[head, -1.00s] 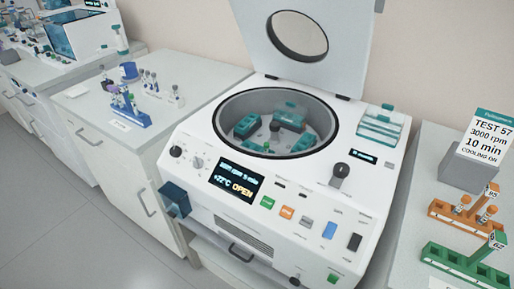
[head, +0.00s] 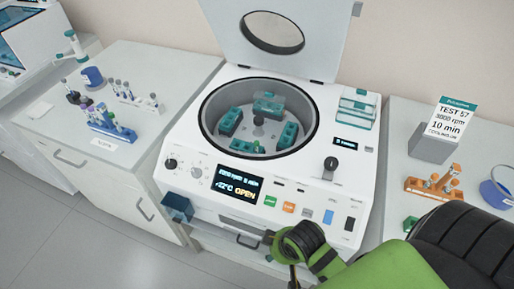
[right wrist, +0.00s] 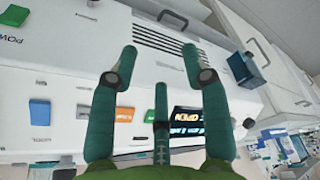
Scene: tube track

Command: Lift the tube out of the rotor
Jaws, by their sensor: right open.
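The centrifuge (head: 190,140) stands with its lid (head: 272,35) raised. In its round bowl, the rotor (head: 259,130) carries several teal buckets, one at the back (head: 268,103), one at the left (head: 230,121) and one at the right (head: 287,136). A tiny green spot shows by the front bucket (head: 246,147); whether it is the tube's cap is too small to tell. My right gripper (right wrist: 159,75) is open and empty, its fingers facing the centrifuge's front panel. My left gripper is not in view.
Teal-lidded boxes (head: 357,107) sit on the centrifuge's top right, near a dark knob (head: 331,165). An orange rack (head: 433,188) and a sign (head: 450,121) stand on the right bench. The left bench holds a blue tube rack (head: 112,130). The rotor's opening is clear above.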

